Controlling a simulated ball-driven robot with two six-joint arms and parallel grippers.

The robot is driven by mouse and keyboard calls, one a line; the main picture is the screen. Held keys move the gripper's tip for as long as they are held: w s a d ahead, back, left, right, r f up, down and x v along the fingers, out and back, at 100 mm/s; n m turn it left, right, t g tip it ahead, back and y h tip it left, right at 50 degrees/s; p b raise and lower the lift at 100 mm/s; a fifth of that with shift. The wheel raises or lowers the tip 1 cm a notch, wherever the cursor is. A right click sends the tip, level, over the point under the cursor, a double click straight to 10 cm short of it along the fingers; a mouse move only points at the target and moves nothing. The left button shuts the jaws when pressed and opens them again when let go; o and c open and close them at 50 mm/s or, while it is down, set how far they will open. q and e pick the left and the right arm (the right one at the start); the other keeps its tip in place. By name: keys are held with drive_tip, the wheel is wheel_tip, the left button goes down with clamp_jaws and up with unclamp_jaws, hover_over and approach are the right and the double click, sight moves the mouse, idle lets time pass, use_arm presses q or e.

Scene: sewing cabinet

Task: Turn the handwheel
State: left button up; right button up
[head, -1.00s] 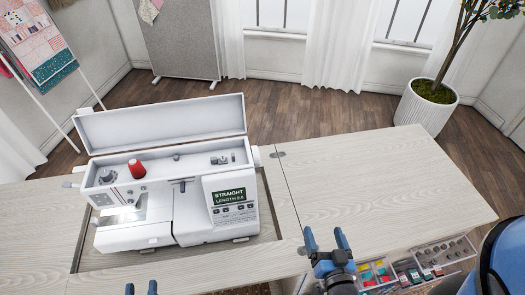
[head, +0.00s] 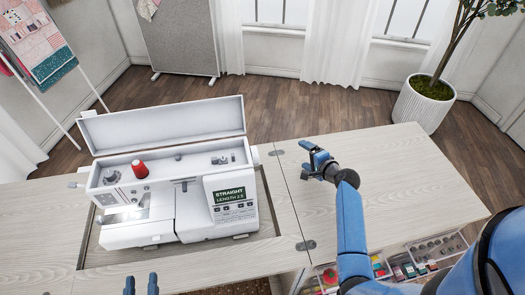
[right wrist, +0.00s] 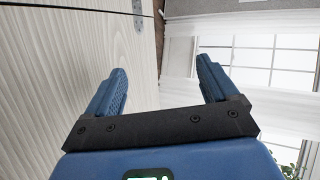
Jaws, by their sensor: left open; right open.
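The white sewing machine (head: 195,200) sits in the cabinet's cut-out with its top lid up and a red thread spool inside. The handwheel (head: 256,154) shows as a small white shape at the machine's right end, partly hidden behind the housing. My right gripper (head: 306,156) is open and empty, above the tabletop to the right of the handwheel, with a gap between them. In the right wrist view, its two blue fingers (right wrist: 160,88) are spread with nothing between them. My left gripper (head: 141,285) is open at the bottom edge, in front of the machine.
The wooden tabletop (head: 405,170) is bare to the right of the machine. An open drawer (head: 405,268) with sewing supplies sits below the front right. A potted plant (head: 422,106) stands on the floor behind.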

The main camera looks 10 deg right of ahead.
drive_tip(key=a+y, duration=0.1)
drive_tip(key=a+m+g+y, duration=0.1)
drive_tip(key=a+g+y, duration=0.1)
drive_tip(key=shift+w+r+m+y, duration=0.3)
drive_tip(key=shift+w+r+m, duration=0.05)
drive_tip(key=shift+w+m, duration=0.05)
wheel_tip(320, 180, up, 2)
drive_tip(key=s+a+m+g+y, duration=0.1)
drive_tip(key=a+g+y, duration=0.1)
drive_tip(key=a+y, duration=0.15)
drive_tip(key=g+y+p, duration=0.1)
drive_tip(key=g+y, duration=0.6)
drive_tip(key=g, duration=0.2)
approach(254, 156)
drive_tip(key=w+d+f, duration=0.2)
drive_tip(key=d, duration=0.1)
drive_tip(key=a+p, duration=0.2)
drive_tip(key=a, duration=0.8)
drive_tip(key=shift+s+m+p, duration=0.15)
drive_tip(key=shift+m+p, duration=0.15)
drive_tip(key=shift+a+r, duration=0.1)
drive_tip(key=shift+a, duration=0.05)
drive_tip(key=c, duration=1)
